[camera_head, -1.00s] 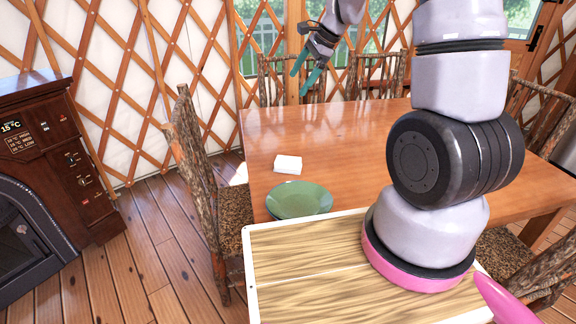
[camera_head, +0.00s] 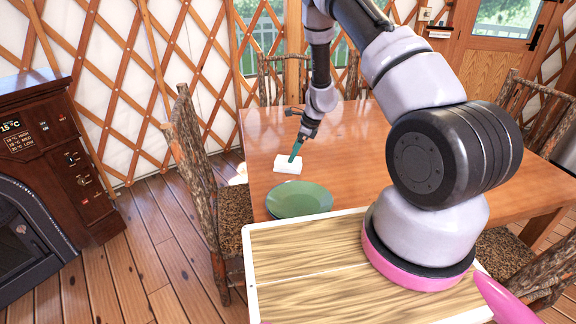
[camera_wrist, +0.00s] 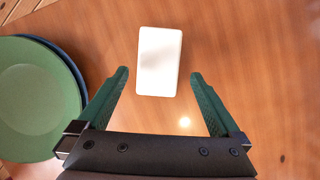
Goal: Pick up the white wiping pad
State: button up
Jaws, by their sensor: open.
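The white wiping pad (camera_head: 287,164) lies flat on the wooden table near its left edge, just behind the green plate. In the wrist view the pad (camera_wrist: 159,62) is a pale rounded rectangle lying ahead of the fingertips, roughly centred between them. I cannot tell the exact height of the fingertips above the table.
A green plate (camera_head: 299,199) sits close in front of the pad; a dark blue rim shows beneath it in the wrist view (camera_wrist: 77,73). The table (camera_head: 365,150) is clear to the right of the pad. A rustic chair (camera_head: 197,160) stands at the table's left side.

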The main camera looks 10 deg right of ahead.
jog(key=x, duration=0.5)
jog(key=shift+a+r, duration=0.1)
jog(key=shift+a, duration=0.15)
jog(key=shift+a+f, duration=0.15)
jog(key=shift+f, duration=0.15)
jog(key=shift+f, duration=0.2)
jog(key=c, duration=1.3)
notch_tip(320, 180, up, 10)
jog(key=shift+r, duration=0.25)
jog(key=shift+c, duration=0.2)
